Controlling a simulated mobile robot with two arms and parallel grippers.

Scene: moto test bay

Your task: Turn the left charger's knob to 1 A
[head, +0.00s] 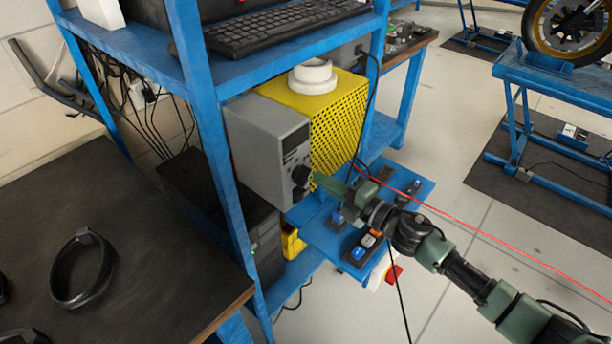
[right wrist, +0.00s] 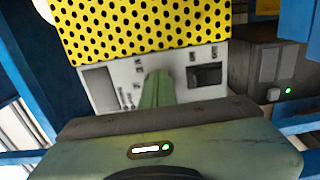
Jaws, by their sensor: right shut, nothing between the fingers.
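A grey charger-like box (head: 262,150) stands on the blue rack in the head view, with a small dark display and a black knob (head: 300,175) on its front. My right gripper (head: 322,182) is shut and empty, its green fingertips right beside the knob; I cannot tell if they touch it. In the right wrist view the shut fingers (right wrist: 157,88) point at a pale panel (right wrist: 125,88) with a dark display window and small labels. The knob is not visible there, and its setting cannot be read. My left gripper is not in view.
A yellow perforated box (head: 342,125) adjoins the grey box. A blue shelf (head: 330,238) with small coloured items lies below my right gripper. A keyboard (head: 285,25) sits on the upper shelf. A dark table (head: 150,270) stands at the left.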

